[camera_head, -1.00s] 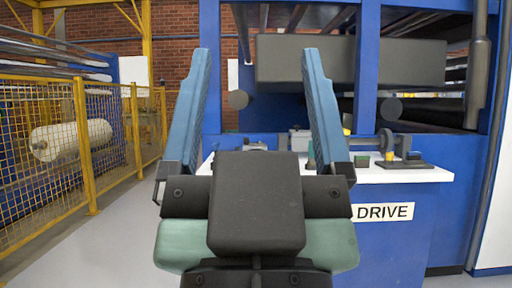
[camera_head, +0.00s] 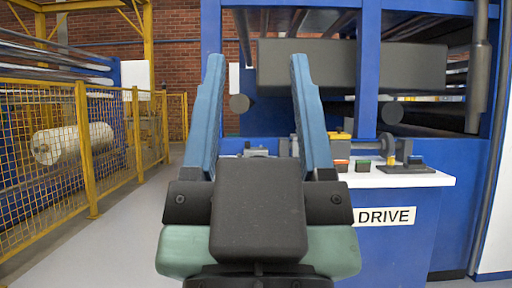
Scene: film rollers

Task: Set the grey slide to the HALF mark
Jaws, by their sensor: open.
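My gripper (camera_head: 257,60) is open and empty. Its two blue fingers point up and away in front of the blue machine, with a clear gap between them. No part can be picked out for certain as the grey slide. A small grey fitting (camera_head: 256,152) shows between the fingers on the white-topped bench, partly hidden by my gripper's dark body. I cannot tell whether it belongs to the slide. No HALF mark is readable. My gripper hides much of the bench's left part.
A large dark roller block (camera_head: 350,67) is above. A yellow mesh fence (camera_head: 60,160) stands left, beside open floor (camera_head: 125,235).

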